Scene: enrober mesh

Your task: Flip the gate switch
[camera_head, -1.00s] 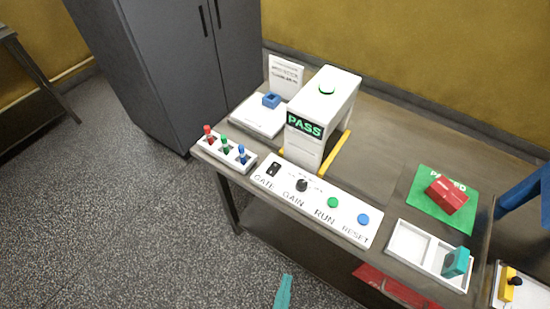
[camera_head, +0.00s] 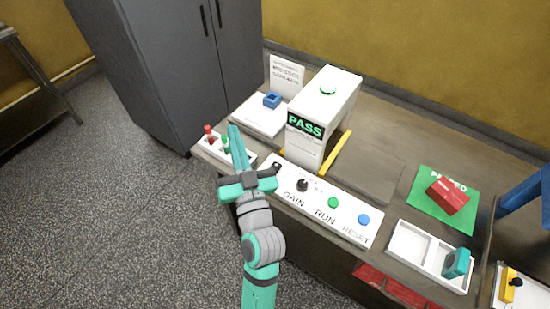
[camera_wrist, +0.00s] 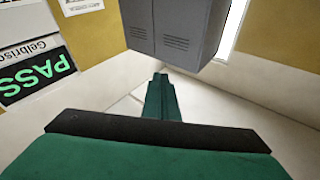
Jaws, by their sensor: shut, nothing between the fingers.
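The gate switch (camera_head: 277,166) is a small black switch at the left end of the white control panel (camera_head: 350,229). Only its top shows in the head view, and its GATE label is hidden behind my gripper. My gripper (camera_head: 234,130) is shut and empty, with its teal fingers pointing up and away. It covers part of the tray of coloured plugs, to the left of the switch. In the wrist view the shut fingertips (camera_wrist: 160,78) show in the middle, and the switch is not seen there. I cannot tell how high the gripper is above the bench.
The panel also carries a black GAIN knob (camera_head: 302,185), a green RUN button (camera_head: 333,202) and a blue RESET button (camera_head: 364,219). The white machine with a PASS display (camera_head: 305,125) stands behind it. A plug tray (camera_head: 201,146) lies at the left bench end.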

